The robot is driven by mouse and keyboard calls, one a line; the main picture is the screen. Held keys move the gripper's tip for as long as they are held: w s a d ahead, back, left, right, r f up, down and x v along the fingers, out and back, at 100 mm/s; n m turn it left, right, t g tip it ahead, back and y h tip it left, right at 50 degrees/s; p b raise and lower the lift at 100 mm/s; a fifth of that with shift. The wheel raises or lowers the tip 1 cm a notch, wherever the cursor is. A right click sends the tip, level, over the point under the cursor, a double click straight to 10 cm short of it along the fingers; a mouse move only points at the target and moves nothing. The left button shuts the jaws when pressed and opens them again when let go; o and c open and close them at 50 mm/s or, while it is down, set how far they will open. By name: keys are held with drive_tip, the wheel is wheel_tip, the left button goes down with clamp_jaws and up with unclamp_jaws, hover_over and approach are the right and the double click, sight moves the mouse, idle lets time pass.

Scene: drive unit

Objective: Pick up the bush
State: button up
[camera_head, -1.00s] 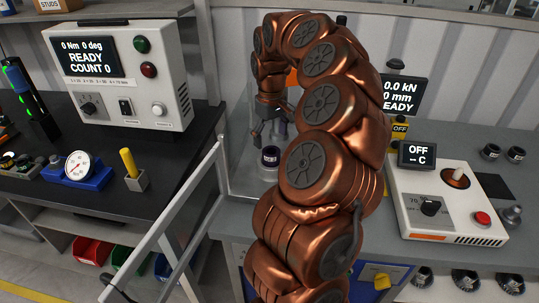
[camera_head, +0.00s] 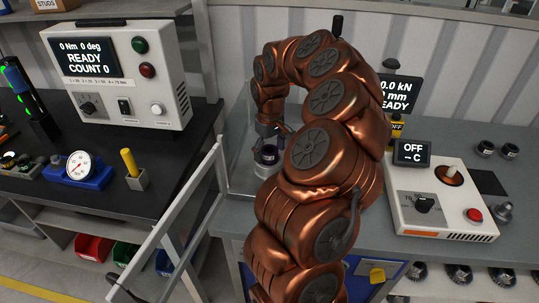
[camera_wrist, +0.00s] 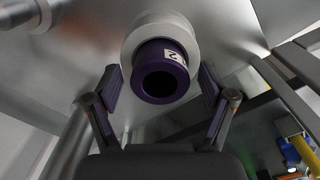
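The bush is a dark purple ring with a white label bearing a digit (camera_wrist: 160,84). In the wrist view it stands in a pale round seat (camera_wrist: 134,48) and I look into its bore. In the head view the bush (camera_head: 268,155) shows inside the clear-walled enclosure, partly hidden by my arm and fingers. My gripper (camera_wrist: 161,90) is open, with one finger on each side of the bush and a visible gap at each side. In the head view my gripper (camera_head: 268,138) is just above the bush, partly hidden.
Clear panels and a metal-framed rail (camera_head: 190,210) stand close to the left of my arm. A white heater box (camera_head: 440,205) with a joystick-like post is on the right bench. A white torque unit (camera_head: 120,75) stands on the black left bench.

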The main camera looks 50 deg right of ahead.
drive_tip(key=c, duration=0.9)
drive_tip(key=shift+r, duration=0.1)
drive_tip(key=shift+c, duration=0.2)
